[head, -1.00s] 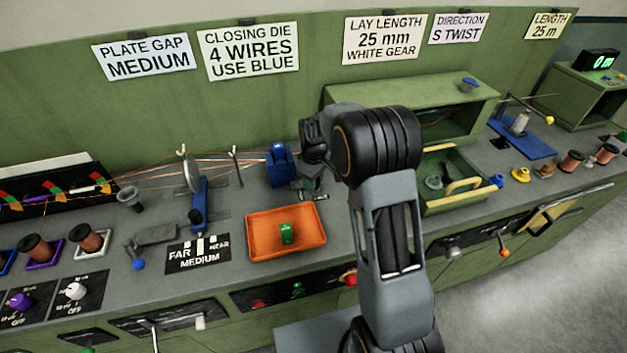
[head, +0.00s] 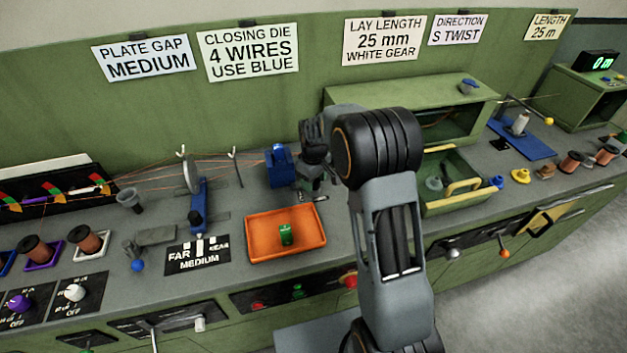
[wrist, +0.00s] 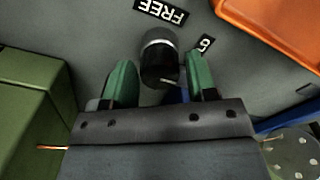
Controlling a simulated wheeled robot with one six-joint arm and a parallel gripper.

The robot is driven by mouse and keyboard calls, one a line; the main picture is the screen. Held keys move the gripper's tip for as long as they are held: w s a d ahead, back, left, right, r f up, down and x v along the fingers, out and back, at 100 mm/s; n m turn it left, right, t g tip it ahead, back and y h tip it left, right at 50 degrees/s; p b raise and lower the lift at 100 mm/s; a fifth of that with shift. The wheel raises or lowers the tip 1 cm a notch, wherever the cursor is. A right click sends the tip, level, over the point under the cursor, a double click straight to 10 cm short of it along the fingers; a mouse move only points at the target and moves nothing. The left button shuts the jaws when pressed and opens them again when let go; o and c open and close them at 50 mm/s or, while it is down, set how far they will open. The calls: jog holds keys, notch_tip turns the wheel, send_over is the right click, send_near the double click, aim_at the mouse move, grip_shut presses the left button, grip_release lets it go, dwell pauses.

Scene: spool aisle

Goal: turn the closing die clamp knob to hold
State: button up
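The die clamp knob (wrist: 158,58) shows in the wrist view as a dark cylinder with a lighter grey band, with a FREE label (wrist: 161,11) beyond it. A second label, mostly cut off, lies to its right. My gripper (wrist: 162,72) is open, with one green finger on each side of the knob and a visible gap on both sides. In the head view my gripper (head: 312,176) is low over the bench, right beside the blue closing die block (head: 280,168). The knob is hidden there behind my gripper and wrist.
A green cabinet (head: 400,92) and an open drawer with a yellow handle (head: 462,187) stand to the right. Wires run left from the die block.

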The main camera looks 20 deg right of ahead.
jog(key=shift+o, duration=1)
jog(key=shift+r, duration=0.1)
notch_tip(320, 180, up, 14)
jog(key=shift+f, duration=0.2)
jog(key=s+f+m+t, duration=0.1)
jog(key=s+m+t, duration=0.2)
jog(key=s, duration=2)
jog(key=m, duration=0.3)
jog(key=shift+s+m+t, duration=0.2)
jog(key=shift+m+t, duration=0.1)
jog(key=shift+a, duration=0.1)
